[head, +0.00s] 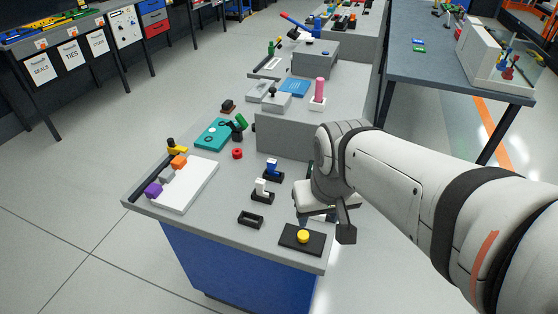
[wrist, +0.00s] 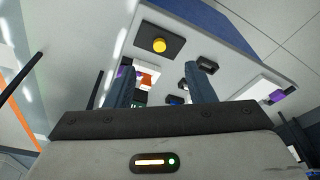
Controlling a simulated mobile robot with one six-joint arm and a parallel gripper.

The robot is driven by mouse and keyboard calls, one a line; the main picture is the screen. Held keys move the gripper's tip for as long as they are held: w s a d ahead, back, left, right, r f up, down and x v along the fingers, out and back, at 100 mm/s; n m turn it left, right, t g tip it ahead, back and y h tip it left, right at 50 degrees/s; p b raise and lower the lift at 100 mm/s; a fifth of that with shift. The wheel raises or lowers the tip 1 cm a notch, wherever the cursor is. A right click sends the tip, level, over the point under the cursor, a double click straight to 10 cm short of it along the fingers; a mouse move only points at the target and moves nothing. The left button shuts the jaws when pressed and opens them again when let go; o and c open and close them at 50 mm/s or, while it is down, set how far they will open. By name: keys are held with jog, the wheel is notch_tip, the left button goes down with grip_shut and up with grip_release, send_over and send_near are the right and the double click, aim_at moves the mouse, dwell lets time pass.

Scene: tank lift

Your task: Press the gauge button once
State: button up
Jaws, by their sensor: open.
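A round yellow button (head: 303,236) sits on a flat black plate (head: 288,240) at the near right corner of the grey bench top. The button also shows in the wrist view (wrist: 159,45), above and between my fingers.
A black frame (head: 251,219) and two small stands, one with a white top (head: 261,190) and one blue (head: 273,170), are left of the button. A white board (head: 187,187) with coloured blocks lies farther left. A raised grey block (head: 285,137) stands behind. Open floor lies right.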

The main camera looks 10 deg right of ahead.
grip_shut()
dwell(0.3)
jog(key=shift+w, duration=0.1)
dwell(1.1)
